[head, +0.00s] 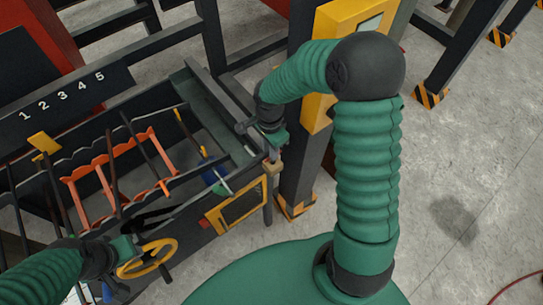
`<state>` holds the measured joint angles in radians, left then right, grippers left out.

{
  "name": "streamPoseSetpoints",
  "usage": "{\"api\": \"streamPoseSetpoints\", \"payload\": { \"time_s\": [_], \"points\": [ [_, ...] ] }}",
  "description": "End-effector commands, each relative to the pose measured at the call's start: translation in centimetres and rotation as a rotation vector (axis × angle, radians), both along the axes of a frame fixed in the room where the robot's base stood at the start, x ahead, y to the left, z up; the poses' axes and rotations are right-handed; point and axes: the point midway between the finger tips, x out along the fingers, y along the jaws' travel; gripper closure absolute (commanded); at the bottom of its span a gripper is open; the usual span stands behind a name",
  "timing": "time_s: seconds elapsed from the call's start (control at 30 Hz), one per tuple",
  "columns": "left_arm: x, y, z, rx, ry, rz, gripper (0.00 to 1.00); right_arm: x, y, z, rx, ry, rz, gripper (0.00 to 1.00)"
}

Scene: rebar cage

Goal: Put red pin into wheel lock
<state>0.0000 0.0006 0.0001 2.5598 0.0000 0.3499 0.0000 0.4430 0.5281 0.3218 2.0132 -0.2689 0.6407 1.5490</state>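A yellow handwheel (147,258) with a dark hub is at the front left of the dark machine. I cannot make out the lock itself. A small red piece (204,223) shows left of a yellow-framed panel; I cannot tell whether it is the red pin. My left gripper (128,248) is at the lower left, close beside the wheel; its fingers are hard to make out. My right gripper (273,152) points down at the machine's front right corner, just above a small tan block (273,167). Its fingertips are too small to read.
The machine's open trough (222,130) holds an orange frame (112,168) and dark bars. A number plate (65,95) reads 1 to 5. A dark post (302,150) with a yellow box stands close behind my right arm.

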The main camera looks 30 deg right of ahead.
Motion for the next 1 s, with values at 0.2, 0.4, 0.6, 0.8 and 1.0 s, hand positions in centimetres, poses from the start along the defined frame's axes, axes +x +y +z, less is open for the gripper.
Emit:
{"api": "streamPoseSetpoints", "payload": {
  "time_s": [0.2,0.4,0.6,0.8,1.0],
  "points": [
    [0.0,0.0,0.9,0.0,0.0,0.0,0.64,-0.2,-0.8,-3.1,0.004,0.002,0.0,0.77],
    [0.0,0.0,0.9,0.0,0.0,0.0,0.64,0.0,-0.8,-5.4,0.0,0.001,0.002,0.77],
    [0.0,0.0,0.8,0.0,0.0,0.0,0.64,0.0,-0.8,-5.3,-0.001,-0.001,0.002,0.81],
    [0.0,0.0,0.8,0.0,0.0,0.0,0.64,0.0,-0.8,-5.3,-0.001,-0.001,0.002,1.0],
    [0.0,0.0,0.8,0.0,0.0,0.0,0.64,0.0,-0.8,-5.3,-0.001,-0.001,0.002,1.0]
  ]
}}
